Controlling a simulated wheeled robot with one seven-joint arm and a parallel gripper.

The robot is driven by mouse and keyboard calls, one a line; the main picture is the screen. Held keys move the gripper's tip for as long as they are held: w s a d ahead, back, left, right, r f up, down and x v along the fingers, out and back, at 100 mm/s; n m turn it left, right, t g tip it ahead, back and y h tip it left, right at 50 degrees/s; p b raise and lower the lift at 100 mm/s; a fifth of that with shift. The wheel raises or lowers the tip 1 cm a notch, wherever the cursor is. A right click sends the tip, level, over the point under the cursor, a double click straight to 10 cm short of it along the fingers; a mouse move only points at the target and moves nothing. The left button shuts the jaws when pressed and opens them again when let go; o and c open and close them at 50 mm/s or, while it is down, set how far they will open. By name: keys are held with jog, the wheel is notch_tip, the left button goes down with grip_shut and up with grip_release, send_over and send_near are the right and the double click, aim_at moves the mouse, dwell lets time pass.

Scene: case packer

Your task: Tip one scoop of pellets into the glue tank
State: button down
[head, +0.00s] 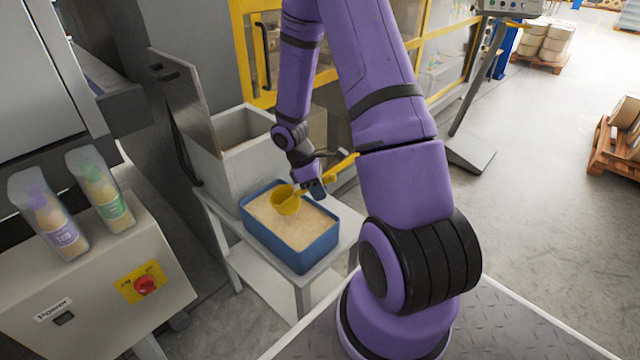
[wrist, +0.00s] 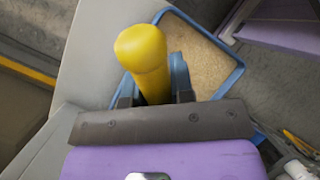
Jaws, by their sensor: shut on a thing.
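A yellow scoop (head: 286,203) is over the blue bin (head: 289,257) of pale pellets (head: 296,226). Its cup is low at the pellets' surface; I cannot tell whether it touches them or holds any. My gripper (head: 312,188) is shut on the scoop's handle, whose yellow end also shows in the wrist view (wrist: 141,52) between the fingers (wrist: 152,92). The scoop's cup is hidden in the wrist view. A white open-topped box with a raised lid (head: 186,97), which looks like the glue tank (head: 262,152), stands behind the bin.
The bin stands on a grey stand (head: 272,289). A control cabinet with a red button (head: 145,286) and two bottles in clear bags (head: 99,190) is at the left. A yellow-framed guard (head: 262,50) rises behind. Open floor (head: 540,200) lies to the right.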

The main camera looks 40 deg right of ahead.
jog(key=shift+f, duration=2.55)
jog(key=shift+f, duration=0.3)
jog(key=shift+r, duration=4.55)
